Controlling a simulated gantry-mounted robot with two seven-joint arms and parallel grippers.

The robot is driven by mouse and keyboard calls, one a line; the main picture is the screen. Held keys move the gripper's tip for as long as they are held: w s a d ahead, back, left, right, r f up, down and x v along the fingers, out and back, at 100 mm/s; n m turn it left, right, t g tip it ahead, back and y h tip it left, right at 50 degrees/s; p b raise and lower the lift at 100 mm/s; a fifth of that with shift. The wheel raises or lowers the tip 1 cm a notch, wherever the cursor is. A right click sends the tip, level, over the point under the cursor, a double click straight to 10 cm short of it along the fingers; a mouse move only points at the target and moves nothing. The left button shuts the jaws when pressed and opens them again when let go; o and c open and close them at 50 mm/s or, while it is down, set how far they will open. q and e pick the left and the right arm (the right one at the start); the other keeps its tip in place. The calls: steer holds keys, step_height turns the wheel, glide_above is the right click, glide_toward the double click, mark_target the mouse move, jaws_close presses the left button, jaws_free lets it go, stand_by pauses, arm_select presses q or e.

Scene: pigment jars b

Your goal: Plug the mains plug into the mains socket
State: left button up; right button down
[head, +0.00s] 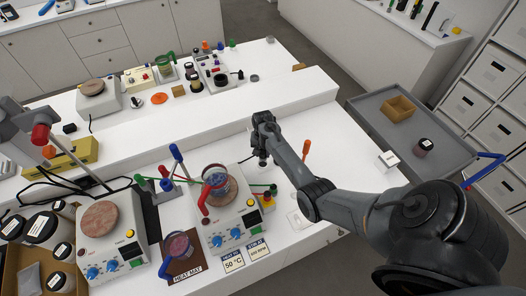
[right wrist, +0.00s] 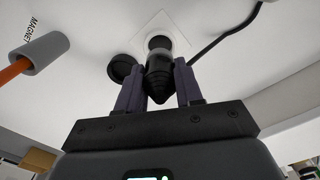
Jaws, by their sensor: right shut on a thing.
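My right gripper (head: 262,158) points down over the white bench, near the raised white ledge. In the right wrist view, its two dark fingers (right wrist: 158,88) are shut on the black, tapered mains plug (right wrist: 158,80). A square white plate (right wrist: 150,24), apparently the mains socket, lies just beyond the plug. A black round part sits at the plate, in line with the plug. I cannot tell whether the plug is in the socket or just above it. A round black disc (right wrist: 121,67) shows beside the left finger. My left gripper is out of view.
A stirrer hotplate (head: 226,218) with a glass vessel stands left of the gripper. An orange-handled rod (head: 306,148) stands to the right; its grey holder (right wrist: 42,52) is near the fingers, by a MAGNET label. A black cable (right wrist: 225,33) runs off past the right finger.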

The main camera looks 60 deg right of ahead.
mark_target(263, 159)
steer(key=shift+f+b, duration=0.7)
steer(key=shift+f, duration=0.5)
steer(key=shift+f+b, duration=0.7)
steer(key=shift+f, duration=0.6)
steer(key=shift+f, duration=0.1)
steer(key=shift+f, duration=0.3)
steer(key=c, duration=0.7)
jaws_free()
steer(key=shift+o, duration=0.3)
steer(key=shift+r, duration=0.15)
